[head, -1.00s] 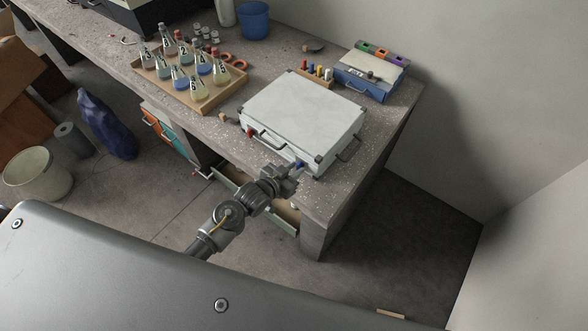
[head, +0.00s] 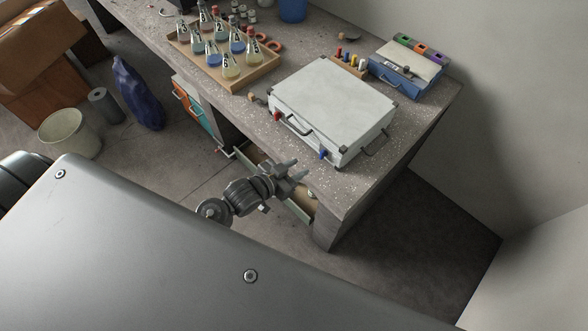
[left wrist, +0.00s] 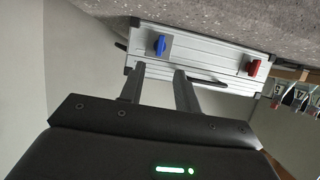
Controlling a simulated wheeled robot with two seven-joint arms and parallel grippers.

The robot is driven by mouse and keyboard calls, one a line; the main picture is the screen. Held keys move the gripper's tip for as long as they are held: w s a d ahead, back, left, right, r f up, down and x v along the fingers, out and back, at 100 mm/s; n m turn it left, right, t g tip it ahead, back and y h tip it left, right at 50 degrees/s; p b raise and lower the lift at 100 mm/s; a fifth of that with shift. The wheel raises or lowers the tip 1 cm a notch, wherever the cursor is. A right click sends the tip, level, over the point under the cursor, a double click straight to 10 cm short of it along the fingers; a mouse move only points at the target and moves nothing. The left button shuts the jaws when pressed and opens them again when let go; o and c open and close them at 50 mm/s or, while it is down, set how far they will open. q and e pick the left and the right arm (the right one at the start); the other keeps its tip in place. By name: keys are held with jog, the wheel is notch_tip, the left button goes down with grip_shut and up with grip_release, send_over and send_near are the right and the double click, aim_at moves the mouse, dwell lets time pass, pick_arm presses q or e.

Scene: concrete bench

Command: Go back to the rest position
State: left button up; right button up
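My left gripper (head: 291,170) is in front of the bench's front edge in the head view, over an open drawer. Its two fingers are apart with nothing between them, and the left wrist view also shows the gripper (left wrist: 156,75) open and empty. A closed white case (head: 333,106) lies on the bench beyond the gripper, apart from it. The case has a red latch (head: 276,116) and a blue latch (head: 323,154) on its front side; both show in the left wrist view. My right gripper is in neither view.
The open drawer (head: 300,212) juts out below the bench top (head: 375,165). A wooden tray (head: 262,84) of flasks stands left of the case. A blue box (head: 408,86) and a small rack of coloured items (head: 350,66) stand behind it. A bin (head: 68,135) stands on the floor at left.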

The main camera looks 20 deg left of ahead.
pick_arm(q)
jog(key=shift+s+a+r, duration=0.15)
jog(key=shift+s, duration=0.25)
jog(key=shift+r, duration=0.1)
jog(key=s+a+f+g+y, duration=0.1)
jog(key=s+a+f+g, duration=0.2)
jog(key=f, duration=0.7)
jog(key=s+a+f+n+g+y, duration=0.1)
jog(key=s+a+f+y, duration=0.15)
jog(key=s+f, duration=0.45)
jog(key=s+a+f+g, duration=0.1)
jog(key=s+a+f, duration=0.15)
jog(key=f, duration=0.95)
jog(key=s+f+g, duration=0.2)
jog(key=s+f, duration=0.2)
jog(key=s, duration=0.4)
jog(key=s+a+f+n+g+y, duration=0.1)
jog(key=s+f, duration=0.3)
jog(key=s, duration=0.5)
jog(key=s+f+g, duration=0.3)
jog(key=s+f, duration=0.2)
jog(key=s, duration=0.3)
jog(key=shift+s+a+y, duration=0.15)
jog(key=shift+a+y, duration=0.2)
jog(key=shift+c, duration=0.2)
